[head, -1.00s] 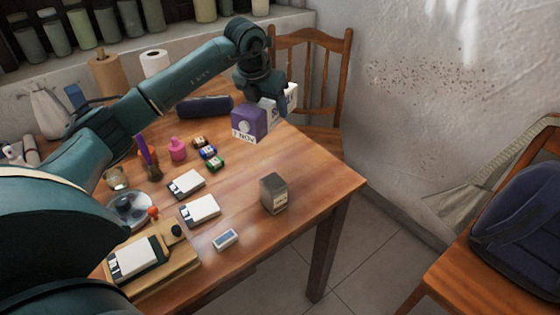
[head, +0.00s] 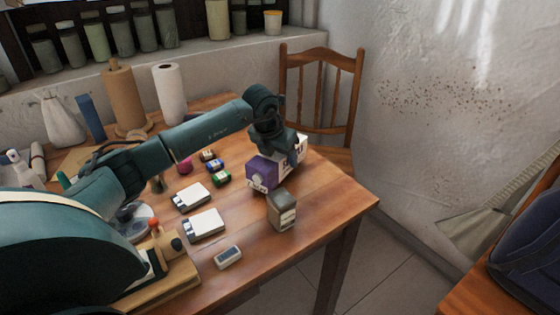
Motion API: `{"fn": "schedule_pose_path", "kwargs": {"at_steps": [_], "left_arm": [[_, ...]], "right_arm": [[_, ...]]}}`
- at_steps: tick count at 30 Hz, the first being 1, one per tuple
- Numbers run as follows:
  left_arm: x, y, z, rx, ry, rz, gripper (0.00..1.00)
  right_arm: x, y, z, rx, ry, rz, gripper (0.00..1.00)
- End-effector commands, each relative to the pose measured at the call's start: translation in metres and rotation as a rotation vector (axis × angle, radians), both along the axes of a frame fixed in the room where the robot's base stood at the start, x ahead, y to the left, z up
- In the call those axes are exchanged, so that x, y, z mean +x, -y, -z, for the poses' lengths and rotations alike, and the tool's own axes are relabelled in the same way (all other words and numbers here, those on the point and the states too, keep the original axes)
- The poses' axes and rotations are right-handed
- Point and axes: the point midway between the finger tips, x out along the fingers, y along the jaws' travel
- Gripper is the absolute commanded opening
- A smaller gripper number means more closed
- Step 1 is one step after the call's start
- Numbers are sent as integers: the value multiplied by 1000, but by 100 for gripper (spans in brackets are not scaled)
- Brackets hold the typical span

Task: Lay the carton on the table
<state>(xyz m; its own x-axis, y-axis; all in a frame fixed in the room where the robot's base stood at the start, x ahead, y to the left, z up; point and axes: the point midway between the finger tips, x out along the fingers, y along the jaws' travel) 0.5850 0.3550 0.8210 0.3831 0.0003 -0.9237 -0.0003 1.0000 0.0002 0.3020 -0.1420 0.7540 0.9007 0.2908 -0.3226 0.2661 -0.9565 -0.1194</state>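The purple and white carton (head: 263,174) lies on its side at the right part of the wooden table (head: 312,214), its purple end toward me. It is low, at or just above the tabletop; I cannot tell if it touches. My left gripper (head: 284,150) reaches down onto the carton from above and appears shut on it. The fingers are mostly hidden by the wrist and carton. My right gripper is not in view.
A grey-brown box (head: 282,211) stands just in front of the carton. A wooden chair (head: 325,95) stands behind. The table's right corner is bare.

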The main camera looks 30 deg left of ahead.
Motion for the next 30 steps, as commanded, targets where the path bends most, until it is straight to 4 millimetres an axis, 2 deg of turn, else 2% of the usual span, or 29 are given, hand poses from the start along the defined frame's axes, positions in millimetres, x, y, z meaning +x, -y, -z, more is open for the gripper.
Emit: {"fn": "schedule_pose_path", "kwargs": {"at_steps": [3, 9, 10, 15, 18, 26, 30], "left_arm": [[1, 0, 13, -2, 4, 0, 0], [1, 0, 14, -2, 6, 0, 0], [0, 0, 17, -1, -1, 0, 61], [0, 0, 17, -1, -1, 0, 75], [0, 0, 17, -1, -1, 0, 82], [-1, 0, 15, 0, 0, 0, 82], [-6, -1, 1, 1, 2, 1, 82]], "right_arm": [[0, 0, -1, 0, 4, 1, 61], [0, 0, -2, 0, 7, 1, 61], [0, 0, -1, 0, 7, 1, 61], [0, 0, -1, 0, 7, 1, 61], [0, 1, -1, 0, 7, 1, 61], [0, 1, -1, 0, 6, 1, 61], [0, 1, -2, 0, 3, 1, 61]]}}
